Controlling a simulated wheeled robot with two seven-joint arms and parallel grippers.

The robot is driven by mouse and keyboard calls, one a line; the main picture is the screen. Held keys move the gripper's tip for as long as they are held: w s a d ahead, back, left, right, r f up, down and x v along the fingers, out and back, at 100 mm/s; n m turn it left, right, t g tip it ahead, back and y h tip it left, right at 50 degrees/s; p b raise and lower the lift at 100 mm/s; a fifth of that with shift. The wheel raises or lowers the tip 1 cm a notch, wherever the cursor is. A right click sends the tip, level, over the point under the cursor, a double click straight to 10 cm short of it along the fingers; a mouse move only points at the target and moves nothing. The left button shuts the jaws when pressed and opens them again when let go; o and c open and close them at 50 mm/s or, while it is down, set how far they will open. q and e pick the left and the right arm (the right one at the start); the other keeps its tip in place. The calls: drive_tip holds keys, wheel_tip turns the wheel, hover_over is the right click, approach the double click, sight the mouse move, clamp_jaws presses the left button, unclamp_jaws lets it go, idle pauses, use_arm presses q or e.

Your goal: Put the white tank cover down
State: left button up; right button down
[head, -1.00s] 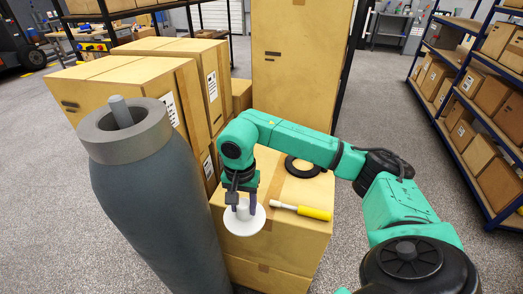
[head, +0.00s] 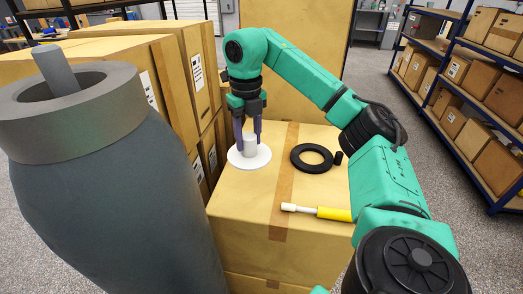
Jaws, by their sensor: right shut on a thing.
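The white tank cover (head: 262,158) is a round disc with a short upright knob (head: 250,143). It is level, at the top of the cardboard box (head: 245,215), near its left edge. It looks to be on or just above the box top; I cannot tell which. My right gripper (head: 249,140) points down and is shut on the cover's knob. The large grey tank (head: 110,180) stands at the left, with a thick grey collar and a rod standing up in its opening. My left gripper is not in view.
A yellow-handled tool (head: 333,214) lies nearer the front. Tall cartons (head: 180,75) stand behind and left. A blue shelf (head: 470,120) is at the right.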

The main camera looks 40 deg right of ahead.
wheel_tip(320, 180, down, 14)
drive_tip(key=shift+f+b, duration=0.25)
drive_tip(key=shift+b, duration=0.5)
drive_tip(key=shift+w+f, duration=0.15)
drive_tip(key=shift+f, duration=0.1)
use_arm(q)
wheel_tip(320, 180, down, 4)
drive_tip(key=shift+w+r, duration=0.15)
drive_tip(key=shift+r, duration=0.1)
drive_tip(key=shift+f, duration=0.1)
use_arm(e)
drive_tip(key=shift+f, duration=0.1)
drive_tip(key=shift+c, duration=1.7)
unclamp_jaws()
